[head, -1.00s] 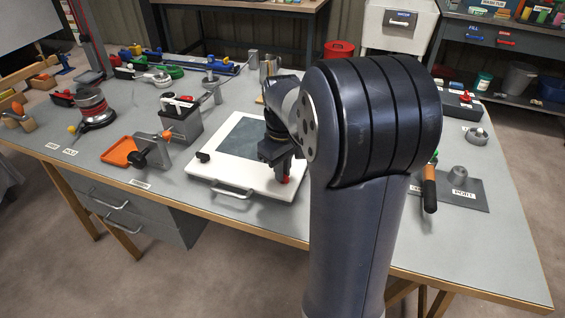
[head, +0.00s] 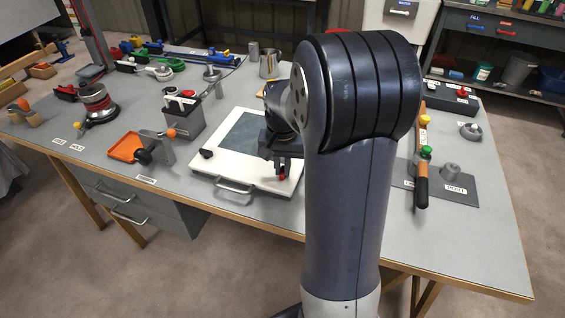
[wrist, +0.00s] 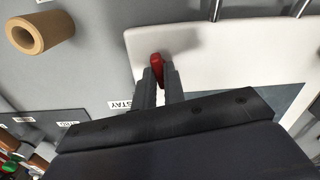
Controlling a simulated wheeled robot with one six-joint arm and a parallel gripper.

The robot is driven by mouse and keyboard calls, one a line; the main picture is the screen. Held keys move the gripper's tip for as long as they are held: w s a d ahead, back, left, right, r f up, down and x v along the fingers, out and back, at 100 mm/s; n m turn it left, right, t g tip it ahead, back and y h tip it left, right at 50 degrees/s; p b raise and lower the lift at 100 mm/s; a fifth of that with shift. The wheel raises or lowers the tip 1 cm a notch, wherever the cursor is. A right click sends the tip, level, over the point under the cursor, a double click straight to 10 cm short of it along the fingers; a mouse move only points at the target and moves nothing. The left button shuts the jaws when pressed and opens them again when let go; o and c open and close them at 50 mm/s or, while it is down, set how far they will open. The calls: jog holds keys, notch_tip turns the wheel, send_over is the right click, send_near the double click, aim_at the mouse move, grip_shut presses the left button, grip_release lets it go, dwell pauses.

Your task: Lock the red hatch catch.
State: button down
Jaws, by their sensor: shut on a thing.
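The red hatch catch (head: 282,175) is at the front right corner of the white hatch (head: 218,171), which lies on the bench. My gripper (head: 283,165) is at the catch, pointing down. In the wrist view the catch (wrist: 157,60) shows as a red tip between the two fingers of my gripper (wrist: 158,75), which are shut on it near the hatch's rounded corner. The fingers hide most of the catch, so its turn angle is hard to tell. A black catch (head: 205,153) sits at the hatch's left side.
A metal handle (head: 235,187) is on the hatch's front edge. An orange tray (head: 125,147) and a clamp-like fixture (head: 152,150) stand to the left. A bar with a black grip (head: 421,190) and a grey plate (head: 465,197) lie right of my arm.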

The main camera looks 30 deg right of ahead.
aim_at(282, 170)
jog(key=shift+m, duration=1.1)
jog(key=c, duration=1.5)
grip_release()
jog(key=shift+r+p, duration=0.15)
jog(key=shift+p, duration=0.15)
notch_tip(282, 170, up, 11)
jog(key=shift+f+p, duration=0.2)
jog(key=shift+p, duration=0.25)
